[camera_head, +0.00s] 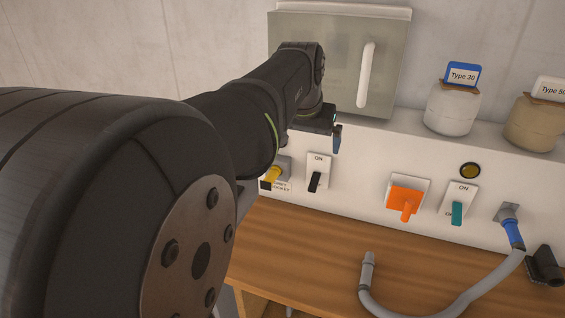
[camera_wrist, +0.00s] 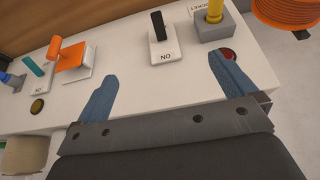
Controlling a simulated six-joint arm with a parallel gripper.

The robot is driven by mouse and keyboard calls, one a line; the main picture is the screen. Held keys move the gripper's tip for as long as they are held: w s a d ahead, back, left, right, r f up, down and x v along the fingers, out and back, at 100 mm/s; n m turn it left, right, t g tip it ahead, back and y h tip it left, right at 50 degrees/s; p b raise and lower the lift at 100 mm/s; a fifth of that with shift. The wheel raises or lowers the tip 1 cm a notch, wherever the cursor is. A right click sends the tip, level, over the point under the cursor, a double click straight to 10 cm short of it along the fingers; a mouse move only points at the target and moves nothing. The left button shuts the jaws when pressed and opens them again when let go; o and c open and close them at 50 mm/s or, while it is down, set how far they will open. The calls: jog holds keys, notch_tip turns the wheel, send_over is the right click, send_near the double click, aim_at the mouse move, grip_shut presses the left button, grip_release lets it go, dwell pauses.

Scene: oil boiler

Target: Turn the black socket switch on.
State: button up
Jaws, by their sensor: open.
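The black socket switch (camera_head: 315,182) is a black lever on a white plate marked ON, set in the white panel. Its lever points down, away from the ON label. In the wrist view the same switch (camera_wrist: 158,27) appears upside down, beyond the gap between the fingers. My gripper (camera_wrist: 165,87) is open and empty, with its two blue fingers spread wide and apart from the lever. In the head view one blue fingertip of my gripper (camera_head: 337,138) shows above and slightly right of the switch; the other finger is hidden.
A yellow plug in a grey socket (camera_wrist: 212,25) sits beside the switch. An orange handle (camera_head: 405,200) and a teal switch (camera_head: 457,213) are on the same panel (camera_head: 350,205). A grey hose (camera_head: 440,307) lies on the wooden surface (camera_head: 300,245). A red round light (camera_wrist: 228,55) is near one finger.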

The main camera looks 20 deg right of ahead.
jog(key=shift+a+r, duration=0.1)
jog(key=shift+r, duration=0.15)
jog(key=shift+c, duration=0.2)
